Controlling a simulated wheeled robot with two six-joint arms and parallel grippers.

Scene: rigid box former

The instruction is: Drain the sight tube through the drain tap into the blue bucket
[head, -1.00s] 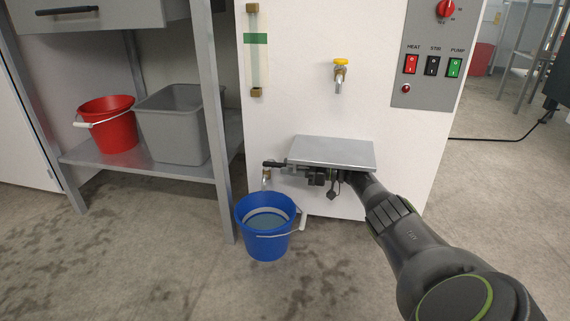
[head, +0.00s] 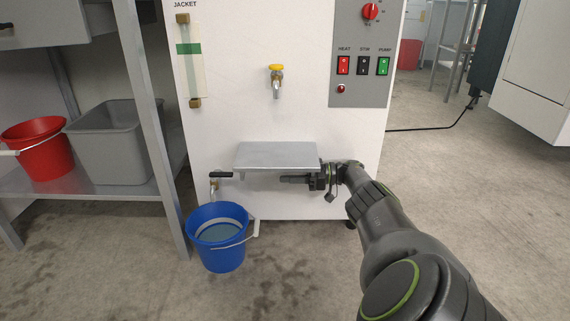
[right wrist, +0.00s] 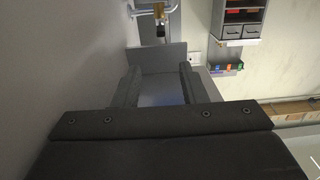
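The sight tube (head: 190,62) is on the left of the white machine front, with a green band; I cannot make out a liquid level in it. The drain tap (head: 213,187) is low on the same side, its black lever (head: 221,174) lying sideways. No stream shows below it. The blue bucket (head: 218,256) stands on the floor beneath the tap with greyish liquid inside. My right gripper (head: 284,180) is under the metal shelf, pointing left, right of the lever and apart from it. In the right wrist view its fingers (right wrist: 158,85) are spread and empty. My left gripper is not in view.
The metal shelf (head: 277,155) juts out just above my right gripper. A yellow-handled tap (head: 276,78) and a switch panel (head: 360,62) are higher up. A rack (head: 157,150) with a grey bin (head: 108,150) and red bucket (head: 40,150) stands left.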

